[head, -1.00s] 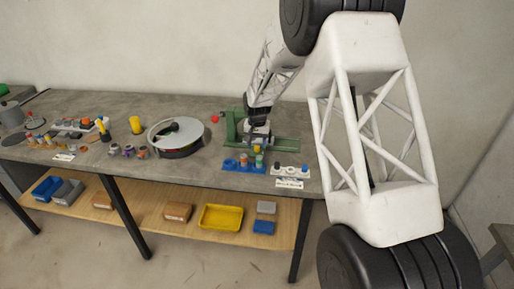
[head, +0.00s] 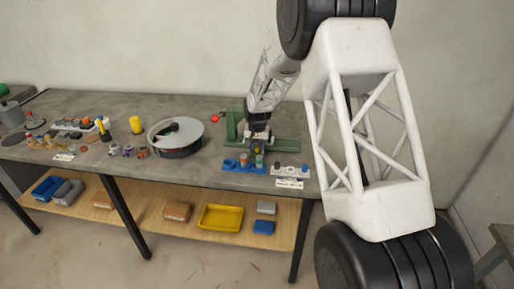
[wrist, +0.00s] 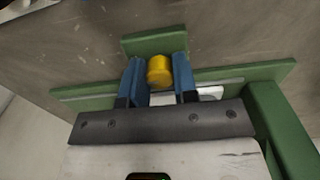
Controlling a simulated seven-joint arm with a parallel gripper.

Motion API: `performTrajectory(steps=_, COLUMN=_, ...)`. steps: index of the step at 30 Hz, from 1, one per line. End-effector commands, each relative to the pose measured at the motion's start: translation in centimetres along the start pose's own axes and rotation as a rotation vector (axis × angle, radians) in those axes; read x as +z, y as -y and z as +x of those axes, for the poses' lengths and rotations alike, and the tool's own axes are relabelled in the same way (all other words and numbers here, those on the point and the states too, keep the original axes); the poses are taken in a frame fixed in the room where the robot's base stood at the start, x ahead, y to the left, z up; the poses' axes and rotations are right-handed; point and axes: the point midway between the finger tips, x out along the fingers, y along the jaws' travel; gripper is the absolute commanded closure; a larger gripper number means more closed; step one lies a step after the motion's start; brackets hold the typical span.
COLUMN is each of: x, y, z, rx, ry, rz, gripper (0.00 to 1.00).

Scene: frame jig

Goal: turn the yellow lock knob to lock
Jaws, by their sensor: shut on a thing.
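The yellow lock knob (wrist: 159,71) is a short round cylinder on the green frame jig (wrist: 235,74). In the wrist view it sits between the two blue fingers of my gripper (wrist: 158,80), which is shut on it, one finger on each side. In the head view the green jig (head: 231,125) stands at the right part of the bench, and my gripper (head: 257,138) reaches down to it from above. The knob is small and hard to make out there. A pale part lies below the knob in the wrist view, partly hidden by the gripper.
A blue holder (head: 233,164) with small coloured parts and a white holder (head: 283,170) stand in front of the jig. A round turntable (head: 176,135) is to the left. A green upright (wrist: 283,130) rises close to my gripper's right side in the wrist view.

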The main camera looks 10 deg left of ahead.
Motion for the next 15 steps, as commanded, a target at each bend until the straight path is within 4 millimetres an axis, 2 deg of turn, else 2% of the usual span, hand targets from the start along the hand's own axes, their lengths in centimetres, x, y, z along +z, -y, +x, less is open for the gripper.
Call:
performTrajectory(steps=8, x=0.01, y=-0.01, z=0.02, rx=0.000, ry=0.000, rz=-0.027, gripper=0.96)
performTrajectory(steps=15, x=0.03, y=-0.02, z=0.05, rx=0.000, ry=0.001, rz=-0.124, gripper=0.96)
